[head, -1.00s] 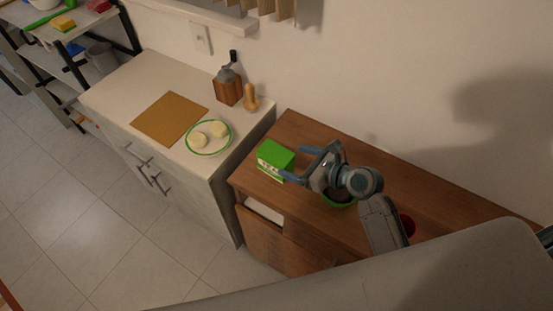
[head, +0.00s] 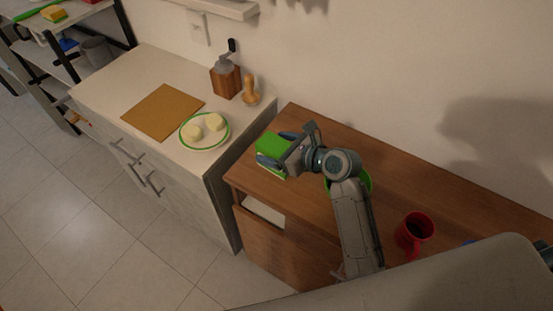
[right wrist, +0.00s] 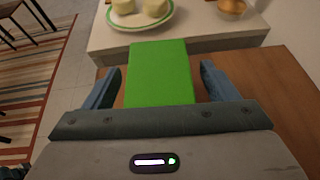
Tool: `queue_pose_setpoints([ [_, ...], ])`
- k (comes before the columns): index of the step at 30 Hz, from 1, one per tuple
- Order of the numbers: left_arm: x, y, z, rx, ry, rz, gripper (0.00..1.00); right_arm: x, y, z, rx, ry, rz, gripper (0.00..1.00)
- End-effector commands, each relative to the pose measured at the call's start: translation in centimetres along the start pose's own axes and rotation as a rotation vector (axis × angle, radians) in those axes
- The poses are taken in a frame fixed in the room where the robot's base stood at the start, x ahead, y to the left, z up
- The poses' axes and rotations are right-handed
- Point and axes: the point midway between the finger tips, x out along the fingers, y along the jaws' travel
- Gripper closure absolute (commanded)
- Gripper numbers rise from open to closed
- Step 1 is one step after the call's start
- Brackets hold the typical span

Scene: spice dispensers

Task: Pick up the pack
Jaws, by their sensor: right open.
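The pack (head: 269,146) is a green box with a white lower part, standing near the left end of the brown wooden counter in the head view. In the right wrist view the green pack (right wrist: 159,72) lies between the two blue fingers. My right gripper (head: 273,149) is open, with one finger on each side of the pack. A gap shows on the right side in the wrist view; I cannot tell whether the left finger touches. The fingers hide part of the pack in the head view. My left gripper is not in view.
A green bowl (head: 363,181) is partly behind my right arm, and a red mug (head: 415,229) stands farther right on the wooden counter (head: 310,228). On the pale counter are a plate (head: 190,141), a brown board (head: 160,112), a grinder (head: 226,80) and a wooden tool (head: 250,90).

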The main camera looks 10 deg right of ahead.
Motion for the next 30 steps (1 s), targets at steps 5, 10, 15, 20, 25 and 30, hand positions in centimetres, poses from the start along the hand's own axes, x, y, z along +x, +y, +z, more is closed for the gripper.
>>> queue_pose_setpoints([
  [5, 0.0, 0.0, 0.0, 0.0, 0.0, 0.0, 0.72, 0.0, 0.0, 0.1, 0.0, 0.0, 0.0, 0.2],
  [10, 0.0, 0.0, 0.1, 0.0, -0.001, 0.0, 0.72, 0.0, 0.0, 0.1, 0.0, 0.0, 0.0, 0.44],
  [15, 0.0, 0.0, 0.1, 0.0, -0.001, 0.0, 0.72, 0.0, 0.0, 0.1, 0.0, 0.0, 0.0, 0.75],
  [20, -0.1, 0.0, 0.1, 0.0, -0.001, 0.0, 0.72, 0.0, 0.0, 0.1, -0.001, -0.001, 0.0, 0.75],
  [25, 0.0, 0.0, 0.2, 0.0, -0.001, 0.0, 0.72, -0.1, 0.0, 0.4, -0.002, -0.003, 0.0, 0.75],
  [30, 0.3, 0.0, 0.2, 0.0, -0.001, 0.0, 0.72, -0.6, 0.0, 1.8, -0.003, -0.005, 0.0, 0.75],
])
